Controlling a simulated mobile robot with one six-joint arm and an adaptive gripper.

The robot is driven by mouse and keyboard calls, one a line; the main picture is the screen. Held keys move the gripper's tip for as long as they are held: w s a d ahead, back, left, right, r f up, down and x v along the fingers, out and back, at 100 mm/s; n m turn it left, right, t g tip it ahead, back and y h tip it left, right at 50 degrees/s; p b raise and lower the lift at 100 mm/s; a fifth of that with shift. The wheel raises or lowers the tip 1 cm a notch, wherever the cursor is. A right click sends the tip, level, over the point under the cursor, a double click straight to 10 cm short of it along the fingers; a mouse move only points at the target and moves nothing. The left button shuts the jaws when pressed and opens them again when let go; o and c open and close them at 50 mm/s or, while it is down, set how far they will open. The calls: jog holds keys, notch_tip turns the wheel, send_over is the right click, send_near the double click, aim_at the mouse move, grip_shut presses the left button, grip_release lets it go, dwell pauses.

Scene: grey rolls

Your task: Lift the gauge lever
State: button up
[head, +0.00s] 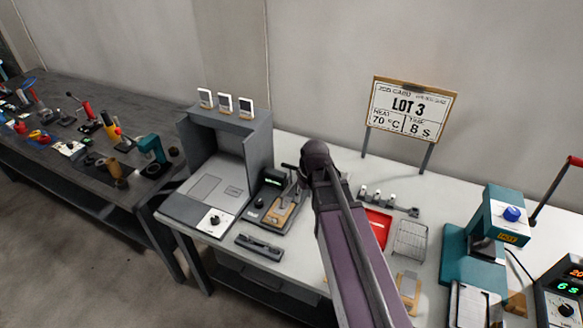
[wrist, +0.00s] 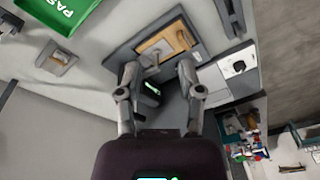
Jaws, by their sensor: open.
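The gauge (head: 262,212) stands on the white bench in the head view, a dark grey base with a small green-lit display (head: 272,181) and a tan plate (head: 283,213). A short dark bar (head: 289,166), perhaps the gauge lever, shows behind it, beside my arm. In the wrist view my gripper (wrist: 158,68) is open, its two fingers spread over the gauge. The tan plate (wrist: 167,42) lies beyond the fingertips and the display (wrist: 152,88) shows between the fingers. Whether the lever lies between the fingers I cannot tell. My arm hides the gripper in the head view.
A grey box-like booth (head: 225,160) stands left of the gauge, with a dark bar-shaped holder (head: 259,246) in front. A red tray (head: 378,228), a wire basket (head: 410,239) and a teal press (head: 475,250) are to the right. A LOT 3 sign (head: 408,108) stands behind.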

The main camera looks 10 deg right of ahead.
jog(key=w+d+r+n+t+p, duration=0.1)
jog(key=w+r+n, duration=0.1)
jog(key=w, duration=0.6)
jog(key=w+d+r+n+t+y+p, duration=0.1)
jog(key=w+d+r+n+p, duration=0.1)
jog(key=w+n, duration=0.3)
jog(key=w+r, duration=0.1)
jog(key=w, duration=0.1)
jog(key=shift+w+r+y, duration=0.15)
jog(key=shift+w+y, duration=0.15)
jog(key=shift+w, duration=0.1)
jog(key=shift+a, duration=0.1)
jog(key=b+x, duration=0.4)
jog(key=x, duration=0.1)
jog(key=b+x, duration=0.2)
jog(key=x, duration=0.1)
jog(key=b+x, duration=0.5)
jog(key=b, duration=0.1)
jog(key=shift+w+a+f, duration=0.15)
jog(key=shift+w+f, duration=0.15)
jog(key=shift+w, duration=0.1)
grip_shut()
